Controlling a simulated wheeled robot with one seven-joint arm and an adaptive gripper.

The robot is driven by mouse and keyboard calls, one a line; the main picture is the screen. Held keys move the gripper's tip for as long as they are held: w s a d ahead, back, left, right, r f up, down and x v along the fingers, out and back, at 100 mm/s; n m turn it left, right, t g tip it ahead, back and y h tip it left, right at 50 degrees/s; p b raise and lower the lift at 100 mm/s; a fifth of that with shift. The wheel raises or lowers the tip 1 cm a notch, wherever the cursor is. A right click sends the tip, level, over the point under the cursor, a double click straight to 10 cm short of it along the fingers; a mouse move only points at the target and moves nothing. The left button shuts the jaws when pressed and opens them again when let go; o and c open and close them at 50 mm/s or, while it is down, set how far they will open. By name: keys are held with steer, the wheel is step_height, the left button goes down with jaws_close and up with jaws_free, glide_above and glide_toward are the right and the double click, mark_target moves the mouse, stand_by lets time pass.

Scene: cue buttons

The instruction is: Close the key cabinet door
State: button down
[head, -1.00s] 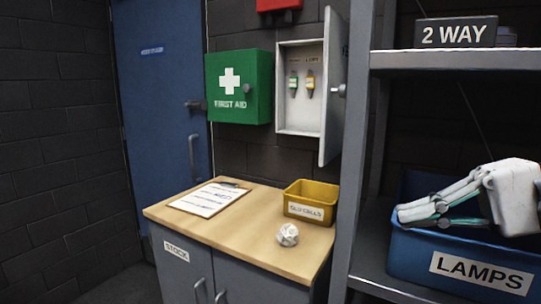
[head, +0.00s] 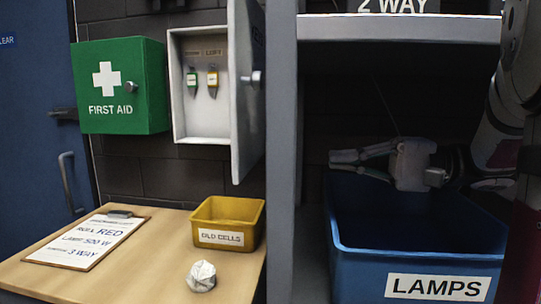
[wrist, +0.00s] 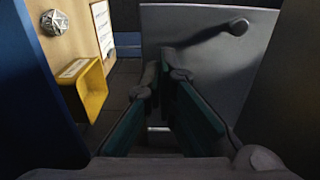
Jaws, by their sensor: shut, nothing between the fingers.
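The white key cabinet (head: 178,133) hangs on the brick wall, with two tagged keys (head: 203,81) inside. Its grey door (head: 244,130) stands wide open on the right, swung out toward me, with a round knob (head: 257,78) on its outer face. My gripper (head: 338,165) is shut and empty, pointing left above the blue LAMPS bin, right of the shelf post and apart from the door. In the wrist view my shut fingers (wrist: 165,78) show in front of a grey panel with a knob (wrist: 238,27), which looks like the door's outer face.
A grey shelf post (head: 281,170) stands between the door and my gripper in the head view. The blue LAMPS bin (head: 440,262) is below my gripper. A green first-aid box (head: 122,85), yellow bin (head: 228,238), clipboard (head: 88,240) and crumpled white ball (head: 201,277) are left.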

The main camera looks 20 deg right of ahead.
mark_target(246, 157)
steer(key=x, duration=1.4)
steer(key=shift+b, duration=0.3)
